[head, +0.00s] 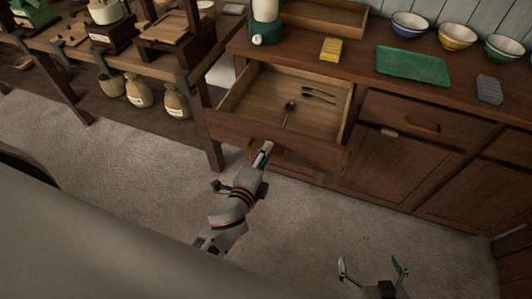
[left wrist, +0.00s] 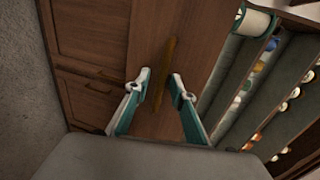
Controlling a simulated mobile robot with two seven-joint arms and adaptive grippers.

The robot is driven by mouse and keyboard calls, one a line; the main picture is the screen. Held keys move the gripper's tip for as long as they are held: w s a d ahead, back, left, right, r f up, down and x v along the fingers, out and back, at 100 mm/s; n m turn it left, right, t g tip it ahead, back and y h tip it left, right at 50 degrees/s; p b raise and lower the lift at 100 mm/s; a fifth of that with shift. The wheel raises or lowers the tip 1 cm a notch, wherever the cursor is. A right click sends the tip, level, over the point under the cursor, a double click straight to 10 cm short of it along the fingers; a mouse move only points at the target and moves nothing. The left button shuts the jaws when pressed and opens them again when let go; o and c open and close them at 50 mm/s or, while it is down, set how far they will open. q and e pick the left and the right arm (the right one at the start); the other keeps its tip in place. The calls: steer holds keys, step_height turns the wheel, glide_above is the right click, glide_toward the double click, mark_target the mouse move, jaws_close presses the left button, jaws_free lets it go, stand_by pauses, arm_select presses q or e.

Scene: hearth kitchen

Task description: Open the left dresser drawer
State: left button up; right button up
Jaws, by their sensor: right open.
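The left dresser drawer (head: 240,112) is pulled well out in the head view, showing its wooden inside. A dark spoon (head: 289,110) and another dark utensil (head: 318,95) lie in it. My left gripper (head: 263,152) is at the drawer's front face. In the left wrist view, the drawer's bar handle (left wrist: 168,65) runs up from between the two fingertips (left wrist: 162,82) of my left gripper, with a gap showing between them. The handle is mostly hidden in the head view. My right gripper (head: 373,272) is open and empty above the carpet, away from the dresser.
The dresser top (head: 350,62) holds a yellow block (head: 331,49), a green tray (head: 412,65), a grey item (head: 489,89) and several bowls. A second, shut drawer (head: 415,120) is to the right. A shelf unit with sacks stands left. Carpet (head: 310,220) in front is clear.

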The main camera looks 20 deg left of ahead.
arm_select(q)
steer(key=shift+s, duration=0.1)
steer(key=v, duration=0.7)
steer(key=shift+s, duration=0.2)
stand_by(0.3)
steer(key=s+a+f+n+g+h, duration=0.1)
steer(key=s+f+n+g, duration=0.1)
steer(key=s+f+n, duration=0.3)
steer(key=s+a+f+n+g+h, duration=0.1)
steer(key=s+a+f+n+g, duration=0.1)
steer(key=s+f+n, duration=0.3)
step_height(320, 180, down, 3)
steer(key=n+g, duration=0.1)
steer(key=n, duration=0.3)
steer(key=shift+s+a+f, duration=0.15)
steer(key=shift+s+a, duration=0.1)
steer(key=shift+s, duration=0.1)
